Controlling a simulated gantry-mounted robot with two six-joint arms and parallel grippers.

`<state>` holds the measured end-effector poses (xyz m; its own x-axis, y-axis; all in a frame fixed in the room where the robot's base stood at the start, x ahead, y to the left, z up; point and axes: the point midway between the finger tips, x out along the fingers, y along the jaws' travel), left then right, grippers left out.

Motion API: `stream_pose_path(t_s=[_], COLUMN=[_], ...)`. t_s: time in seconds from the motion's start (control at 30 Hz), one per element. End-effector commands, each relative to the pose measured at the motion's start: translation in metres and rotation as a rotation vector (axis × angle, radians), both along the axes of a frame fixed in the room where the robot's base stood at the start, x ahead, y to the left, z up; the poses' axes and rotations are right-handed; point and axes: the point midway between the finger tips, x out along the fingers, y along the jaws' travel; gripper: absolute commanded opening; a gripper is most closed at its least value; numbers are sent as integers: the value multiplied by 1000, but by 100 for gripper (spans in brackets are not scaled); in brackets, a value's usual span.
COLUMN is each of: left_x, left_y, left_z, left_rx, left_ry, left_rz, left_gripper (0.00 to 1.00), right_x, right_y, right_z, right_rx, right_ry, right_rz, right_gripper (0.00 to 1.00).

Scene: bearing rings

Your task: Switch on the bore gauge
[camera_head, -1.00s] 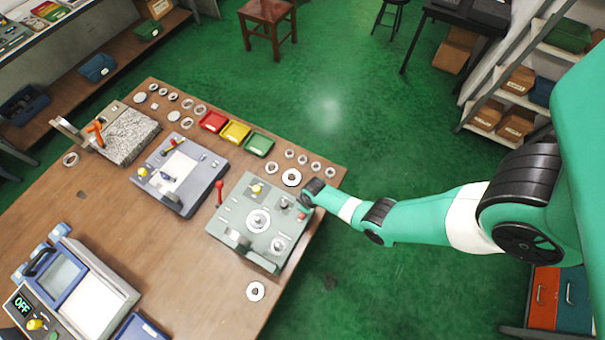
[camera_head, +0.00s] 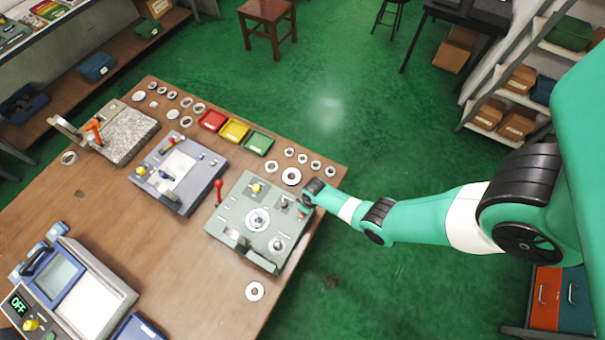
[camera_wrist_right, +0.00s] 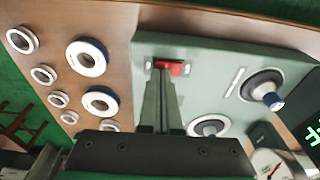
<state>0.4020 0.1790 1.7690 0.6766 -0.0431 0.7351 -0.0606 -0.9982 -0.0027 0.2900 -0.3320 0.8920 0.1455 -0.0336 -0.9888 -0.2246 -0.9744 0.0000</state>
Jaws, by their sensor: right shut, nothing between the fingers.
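The grey-green fixture (camera_head: 240,220) stands at the table's right end, with a red-knobbed lever (camera_head: 218,184), a yellow knob (camera_head: 256,189) and round bosses on its top. I cannot tell for sure that it is the bore gauge. My right gripper (camera_head: 299,208) is over its right corner, its fingers small in the head view. In the right wrist view my gripper (camera_wrist_right: 161,78) is shut and empty, its tips right at a red switch (camera_wrist_right: 174,68) on the fixture plate (camera_wrist_right: 205,85). I cannot tell whether they touch. My left gripper is out of view.
Several metal rings (camera_head: 291,176) lie beside the fixture, with another ring (camera_head: 255,291) in front. Red, yellow and green trays (camera_head: 234,131) stand behind. A blue-grey fixture (camera_head: 178,172) is to the left. A device whose display (camera_head: 18,304) reads OFF is at the lower left.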

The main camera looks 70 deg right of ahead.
Motion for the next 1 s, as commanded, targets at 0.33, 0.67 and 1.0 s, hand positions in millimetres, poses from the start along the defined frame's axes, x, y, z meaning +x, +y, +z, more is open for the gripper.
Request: stream_pose_path(t_s=[0.33,0.67,1.0], left_x=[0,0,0], left_y=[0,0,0], left_z=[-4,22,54], left_rx=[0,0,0], left_ry=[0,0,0], left_rz=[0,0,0], left_gripper=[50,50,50], right_x=[0,0,0], right_y=[0,0,0], right_z=[-4,23,55], right_rx=[0,0,0], right_ry=[0,0,0], right_rz=[0,0,0], right_gripper=[0,0,0])
